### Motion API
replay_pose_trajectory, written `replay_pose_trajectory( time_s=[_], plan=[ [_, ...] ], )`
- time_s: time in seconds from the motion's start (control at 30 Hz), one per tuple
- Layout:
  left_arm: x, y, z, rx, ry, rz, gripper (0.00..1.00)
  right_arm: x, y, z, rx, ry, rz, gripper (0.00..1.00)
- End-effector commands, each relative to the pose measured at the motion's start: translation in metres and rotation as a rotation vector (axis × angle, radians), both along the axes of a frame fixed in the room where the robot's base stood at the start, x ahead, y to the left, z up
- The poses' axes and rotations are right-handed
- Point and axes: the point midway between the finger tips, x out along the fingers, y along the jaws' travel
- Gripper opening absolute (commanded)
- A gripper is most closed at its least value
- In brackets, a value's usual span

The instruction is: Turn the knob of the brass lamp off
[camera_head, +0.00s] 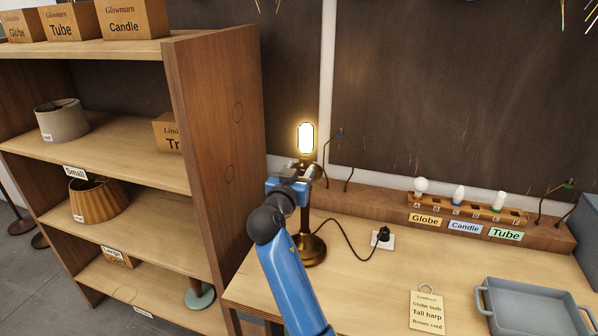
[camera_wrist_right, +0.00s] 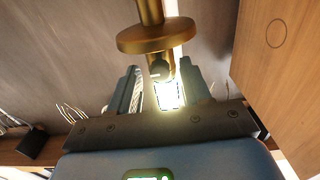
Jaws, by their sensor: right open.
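The brass lamp (camera_head: 311,248) stands on the left end of the wooden bench, its tall bulb (camera_head: 306,138) glowing. My right gripper (camera_head: 307,170) is raised at the lamp's socket, just below the bulb, and hides part of the stem. In the right wrist view the gripper (camera_wrist_right: 160,85) is open, with a finger on each side of the brass socket. A small pale part, perhaps the knob (camera_wrist_right: 157,69), shows between the fingers above the glow; I cannot tell whether they touch it. My left gripper is not in view.
A wooden shelf unit (camera_head: 215,150) stands close left of the lamp. A bulb rack (camera_head: 468,210), a tag (camera_head: 427,312) and a grey tray (camera_head: 484,299) are to the right.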

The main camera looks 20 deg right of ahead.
Motion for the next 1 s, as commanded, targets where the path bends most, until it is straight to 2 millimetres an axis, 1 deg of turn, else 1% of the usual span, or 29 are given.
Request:
replay_pose_trajectory(
  time_s=[0.07,0.3,0.37,0.4,0.73,1.0],
  plan=[
    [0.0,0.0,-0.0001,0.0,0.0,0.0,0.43,-0.0001,0.0002,0.0001,0.0,0.0,0.0,0.48],
    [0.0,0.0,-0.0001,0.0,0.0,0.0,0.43,-0.0003,0.0003,0.0001,0.0,0.0,0.0,0.11],
    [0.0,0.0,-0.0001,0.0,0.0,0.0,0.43,-0.0004,0.0004,0.0001,0.0,0.0,0.0,0.02],
    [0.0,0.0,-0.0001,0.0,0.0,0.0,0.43,-0.0004,0.0004,0.0001,0.0,0.0,0.0,0.0],
    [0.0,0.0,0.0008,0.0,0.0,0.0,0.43,-0.0002,0.0004,0.0001,-0.026,0.017,0.0,0.0],
    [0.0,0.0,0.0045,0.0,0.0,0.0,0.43,-0.0001,0.0006,0.0003,-0.143,0.098,0.0,0.0]
  ],
)
